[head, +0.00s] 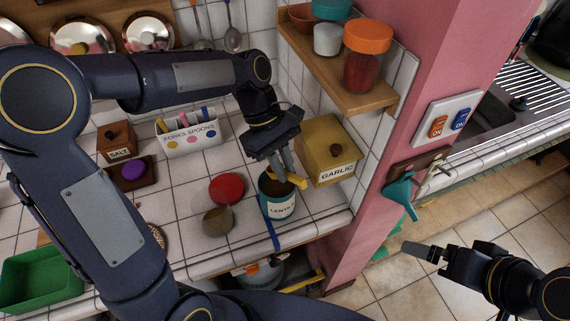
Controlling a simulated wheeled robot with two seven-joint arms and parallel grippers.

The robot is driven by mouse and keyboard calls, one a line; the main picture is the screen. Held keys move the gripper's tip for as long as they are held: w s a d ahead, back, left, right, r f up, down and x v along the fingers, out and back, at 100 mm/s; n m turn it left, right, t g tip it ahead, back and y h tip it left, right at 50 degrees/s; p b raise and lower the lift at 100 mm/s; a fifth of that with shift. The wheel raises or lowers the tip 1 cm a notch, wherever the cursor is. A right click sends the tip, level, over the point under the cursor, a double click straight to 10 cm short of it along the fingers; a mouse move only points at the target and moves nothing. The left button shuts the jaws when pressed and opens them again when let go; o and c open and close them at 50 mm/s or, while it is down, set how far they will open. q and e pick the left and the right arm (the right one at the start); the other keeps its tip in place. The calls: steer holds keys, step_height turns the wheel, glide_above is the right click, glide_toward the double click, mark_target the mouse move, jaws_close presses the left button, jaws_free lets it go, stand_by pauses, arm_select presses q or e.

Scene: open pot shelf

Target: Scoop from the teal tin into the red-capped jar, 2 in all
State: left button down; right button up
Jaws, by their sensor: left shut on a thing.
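The teal tin (264,202), with a partly hidden label, stands open on the tiled counter, dark contents inside. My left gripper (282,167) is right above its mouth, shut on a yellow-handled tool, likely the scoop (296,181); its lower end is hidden. A clear glass jar (217,221) with some brown contents stands left of the tin and appears open. A red cap (227,187) lies just behind it. My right gripper (425,251) is at the lower right, off the counter; its finger opening is unclear.
A yellow GARLIC box (330,152) stands close right of the tin. A blue strip (272,232) lies in front of it. A SALT box (117,142), utensil holder (190,138) and green bin (42,278) are left. A wooden shelf (375,101) overhangs at the right.

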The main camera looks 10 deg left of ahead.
arm_select(q)
steer(key=f+b, duration=0.2)
steer(key=f, duration=0.1)
steer(key=f+b, duration=0.2)
steer(key=shift+w+a, duration=0.15)
steer(key=shift+a, duration=0.15)
steer(key=shift+f, duration=0.3)
steer(key=shift+f, duration=0.1)
stand_by(0.4)
step_height(320, 180, up, 8)
steer(key=p, duration=0.7)
steer(key=shift+p, duration=0.35)
stand_by(0.3)
